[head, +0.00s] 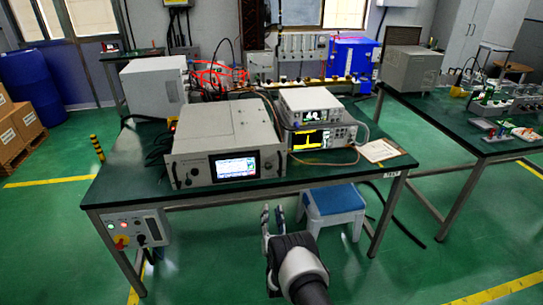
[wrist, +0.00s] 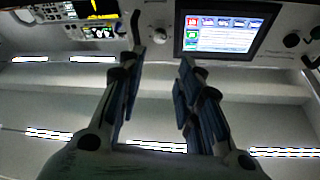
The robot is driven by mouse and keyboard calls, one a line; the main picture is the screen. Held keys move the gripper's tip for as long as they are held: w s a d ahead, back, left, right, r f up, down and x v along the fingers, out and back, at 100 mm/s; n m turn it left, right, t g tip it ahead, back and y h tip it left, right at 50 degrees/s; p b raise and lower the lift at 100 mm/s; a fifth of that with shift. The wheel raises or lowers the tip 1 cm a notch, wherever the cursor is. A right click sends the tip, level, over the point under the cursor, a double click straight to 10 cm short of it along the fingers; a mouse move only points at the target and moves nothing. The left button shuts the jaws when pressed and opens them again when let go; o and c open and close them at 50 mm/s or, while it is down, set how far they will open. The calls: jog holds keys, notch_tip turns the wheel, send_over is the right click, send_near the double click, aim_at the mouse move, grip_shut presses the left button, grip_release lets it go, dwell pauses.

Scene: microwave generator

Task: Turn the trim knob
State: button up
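The generator (head: 225,140) is a light grey box with a lit screen, standing on the green table. No label shows which knob is the trim knob. In the wrist view, a round silvery knob (wrist: 155,37) sits beside the generator's screen (wrist: 222,33), and dark knobs (wrist: 291,40) sit on its other side. In the head view, small dark knobs (head: 188,182) show left of the screen. My gripper (head: 273,210) is in front of the table, near its front edge. In the wrist view my gripper (wrist: 163,58) is open and empty, its fingertips apart and below the silvery knob in the picture.
Two stacked instruments (head: 320,138) stand right of the generator, with cables around them. A paper (head: 380,150) lies near the table's right end. A blue-topped stool (head: 335,205) stands under the table's front edge. A control box (head: 138,230) hangs below the table's left side.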

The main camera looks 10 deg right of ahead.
jog(key=w+r+n+g+y, duration=0.15)
jog(key=w+r, duration=0.25)
jog(key=r, duration=0.5)
jog(key=w+r+m+g, duration=0.1)
jog(key=w+r+g, duration=0.2)
jog(key=w+r, duration=0.35)
jog(key=s+a+r+n+g, duration=0.1)
jog(key=s+r+g, duration=0.3)
jog(key=s+r, duration=0.9)
notch_tip(320, 180, up, 3)
jog(key=shift+s+r+n+g+y+p, duration=0.2)
jog(key=shift+s+n+g+y+p, duration=0.15)
jog(key=shift+n, duration=0.1)
jog(key=shift+r, duration=0.1)
jog(key=s+r+n+g, duration=0.1)
jog(key=s+r+g, duration=0.25)
jog(key=s, duration=1.35)
jog(key=s+f+g, duration=0.1)
jog(key=s+g, duration=0.1)
jog(key=s, duration=1.1)
jog(key=s+f+n+g, duration=0.1)
jog(key=s+f+g, duration=0.1)
jog(key=s, duration=1.1)
jog(key=shift+d+f, duration=0.15)
jog(key=shift+d, duration=0.25)
